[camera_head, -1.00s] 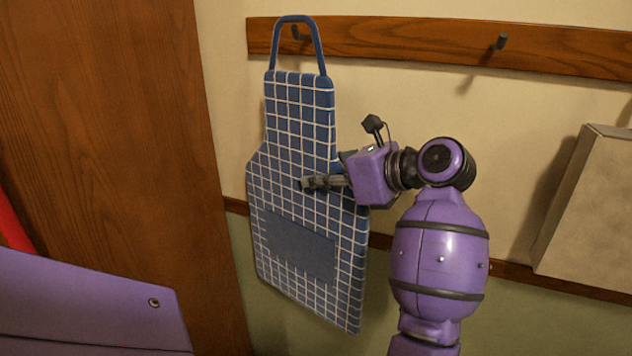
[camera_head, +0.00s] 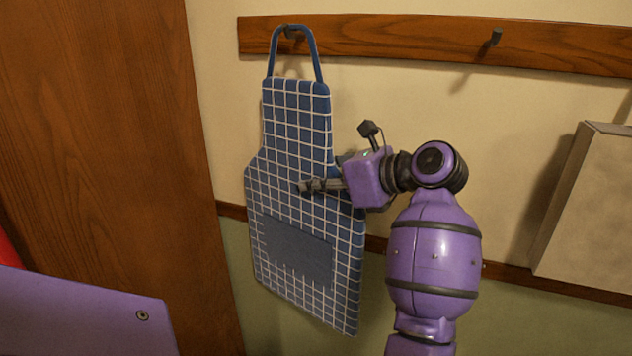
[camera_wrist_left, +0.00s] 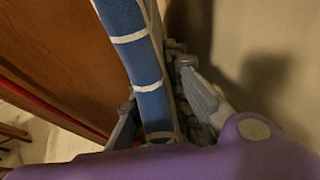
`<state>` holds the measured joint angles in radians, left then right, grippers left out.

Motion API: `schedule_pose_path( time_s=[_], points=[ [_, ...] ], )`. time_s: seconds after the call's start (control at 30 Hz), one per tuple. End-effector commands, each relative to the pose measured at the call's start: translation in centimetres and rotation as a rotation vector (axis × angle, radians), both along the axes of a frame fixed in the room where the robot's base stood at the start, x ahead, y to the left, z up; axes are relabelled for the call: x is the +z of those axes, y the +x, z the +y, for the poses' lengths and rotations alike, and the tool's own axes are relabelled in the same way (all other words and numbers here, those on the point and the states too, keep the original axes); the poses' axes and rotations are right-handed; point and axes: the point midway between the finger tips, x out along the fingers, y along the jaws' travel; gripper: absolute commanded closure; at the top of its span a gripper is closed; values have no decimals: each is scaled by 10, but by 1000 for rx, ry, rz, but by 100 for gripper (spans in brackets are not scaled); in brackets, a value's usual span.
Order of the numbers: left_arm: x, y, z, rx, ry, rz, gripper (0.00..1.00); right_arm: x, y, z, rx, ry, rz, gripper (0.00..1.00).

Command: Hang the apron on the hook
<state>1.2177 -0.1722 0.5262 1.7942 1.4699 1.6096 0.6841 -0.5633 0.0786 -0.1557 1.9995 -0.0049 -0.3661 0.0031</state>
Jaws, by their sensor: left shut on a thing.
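The blue apron (camera_head: 292,125) with a white grid hangs upright in front of the wall. Its neck loop (camera_head: 313,55) has its top level with the left hook (camera_head: 291,33) on the wooden rail. The loop seems to touch or sit over the hook, but I cannot tell whether it bears on it. My left gripper (camera_head: 304,187) is shut on the apron's middle, from the right side. In the left wrist view the apron (camera_wrist_left: 151,85) runs edge-on between the two fingers (camera_wrist_left: 158,95). My right gripper is not in view.
A second hook (camera_head: 495,37) on the rail (camera_head: 400,40) is bare. A pale box-like panel (camera_head: 590,205) is at the right. A tall brown wooden panel (camera_head: 100,130) stands at the left. The wall between the apron and the pale panel is free.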

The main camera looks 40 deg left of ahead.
Motion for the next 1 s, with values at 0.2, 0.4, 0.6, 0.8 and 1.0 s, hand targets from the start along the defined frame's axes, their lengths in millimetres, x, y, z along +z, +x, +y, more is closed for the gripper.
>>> schedule_pose_path(
  time_s=[0.2, 0.4, 0.6, 0.8, 1.0],
  points=[
    [-1, 0, 0, 1, -2, 1, 100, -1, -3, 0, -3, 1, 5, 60],
    [-2, 0, 0, 0, -2, 2, 68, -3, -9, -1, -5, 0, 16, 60],
    [-1, 0, 0, 1, -1, 1, 61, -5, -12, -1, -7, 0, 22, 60],
    [0, 0, -3, -1, -3, 2, 61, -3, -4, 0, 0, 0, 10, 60],
    [11, 2, -30, -4, -3, -1, 61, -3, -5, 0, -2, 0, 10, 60]
  ],
)
